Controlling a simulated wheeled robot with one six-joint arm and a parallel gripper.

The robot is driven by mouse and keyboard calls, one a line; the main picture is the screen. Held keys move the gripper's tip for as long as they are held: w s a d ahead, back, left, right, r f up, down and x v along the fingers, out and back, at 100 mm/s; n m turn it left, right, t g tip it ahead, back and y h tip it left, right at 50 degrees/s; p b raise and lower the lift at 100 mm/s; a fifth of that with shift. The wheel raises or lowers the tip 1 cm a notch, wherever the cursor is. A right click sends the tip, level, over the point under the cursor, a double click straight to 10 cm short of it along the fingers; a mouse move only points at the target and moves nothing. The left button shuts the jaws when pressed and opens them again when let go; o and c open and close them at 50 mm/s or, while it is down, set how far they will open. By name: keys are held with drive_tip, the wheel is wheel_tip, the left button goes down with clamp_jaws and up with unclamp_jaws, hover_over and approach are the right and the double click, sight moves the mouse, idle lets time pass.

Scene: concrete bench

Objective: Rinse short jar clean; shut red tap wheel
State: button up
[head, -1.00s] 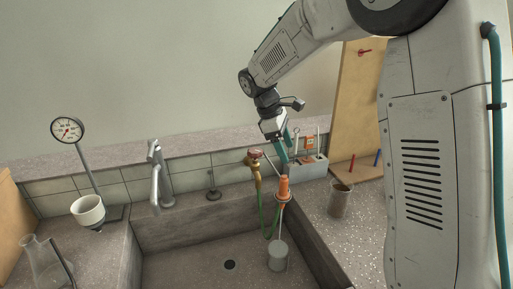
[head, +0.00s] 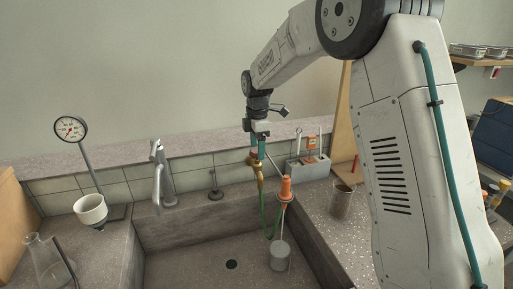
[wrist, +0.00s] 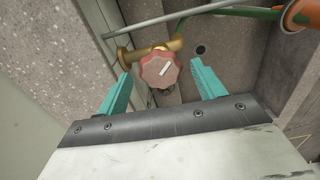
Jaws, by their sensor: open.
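A pale grey jar (head: 280,257) stands upright in the sink under the orange-handled nozzle (head: 286,189). A thin pale line runs from the nozzle down to the jar; I cannot tell whether it is water. The red tap wheel (wrist: 158,70) with a white mark sits on the brass tap (head: 258,171). My gripper (wrist: 161,71) is open, with its teal fingers on either side of the wheel, apart from it. In the head view my gripper (head: 258,148) hangs over the tap and largely hides the wheel.
A brownish jar (head: 342,201) stands on the right counter. A grey holder (head: 309,168) with tools is behind it. A green hose (head: 272,222) loops beside the nozzle. A grey faucet (head: 160,180), dial gauge (head: 70,129), white cup (head: 90,209) and glass flask (head: 45,262) are left.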

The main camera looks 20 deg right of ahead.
drive_tip(key=shift+f, duration=0.35)
drive_tip(key=c, duration=0.9)
drive_tip(key=shift+a, duration=0.2)
drive_tip(key=shift+c, duration=0.2)
drive_tip(key=shift+d, duration=0.15)
